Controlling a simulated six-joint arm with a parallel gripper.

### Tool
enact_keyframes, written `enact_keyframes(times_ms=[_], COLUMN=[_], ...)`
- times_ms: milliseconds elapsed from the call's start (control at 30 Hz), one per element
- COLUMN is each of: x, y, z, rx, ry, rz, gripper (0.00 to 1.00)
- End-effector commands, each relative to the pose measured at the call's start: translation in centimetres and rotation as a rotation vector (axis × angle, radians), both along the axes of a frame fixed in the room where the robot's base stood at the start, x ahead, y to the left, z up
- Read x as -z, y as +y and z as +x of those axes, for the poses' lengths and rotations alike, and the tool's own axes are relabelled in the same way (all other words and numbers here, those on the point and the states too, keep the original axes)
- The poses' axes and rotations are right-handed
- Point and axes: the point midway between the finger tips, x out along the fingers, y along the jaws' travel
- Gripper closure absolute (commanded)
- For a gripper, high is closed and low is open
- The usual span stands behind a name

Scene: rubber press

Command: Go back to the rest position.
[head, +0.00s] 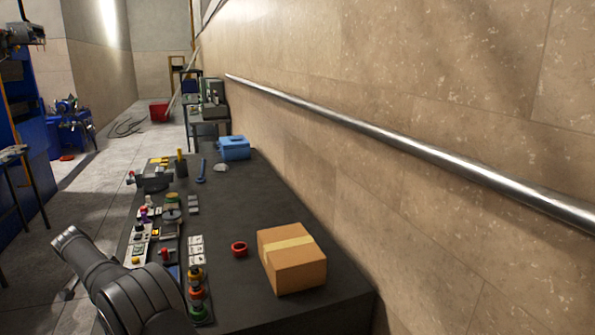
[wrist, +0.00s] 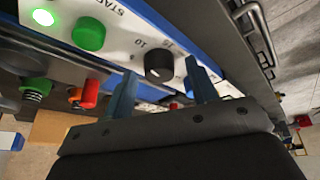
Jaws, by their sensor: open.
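My gripper (wrist: 159,67) shows in the wrist view with its two blue fingers apart and nothing held between them. A black knob (wrist: 158,67) with numbers around it lies beyond the gap between the fingertips, on a white control panel (wrist: 120,38). I cannot tell whether the fingers touch the panel. A green button (wrist: 88,34) and a lit green lamp (wrist: 43,17) are on the same panel. In the head view my dark arm is at the lower left; the fingers cannot be made out there.
A dark workbench (head: 250,200) runs along the wall. It carries a cardboard box (head: 292,262), a red ring (head: 239,249), a blue toolbox (head: 234,148) and a row of controls (head: 196,290) beside my arm. A metal rail (head: 400,147) runs along the wall. The bench's middle is fairly clear.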

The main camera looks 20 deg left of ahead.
Motion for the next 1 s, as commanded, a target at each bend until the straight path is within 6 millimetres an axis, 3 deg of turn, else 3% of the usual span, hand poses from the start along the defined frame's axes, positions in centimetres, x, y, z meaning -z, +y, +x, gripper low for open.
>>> enact_keyframes(times_ms=[1000], x=[-0.17], y=[-0.62], z=[0.27], rx=[-0.789], ry=[-0.002], rz=[0.002], gripper=[0.47])
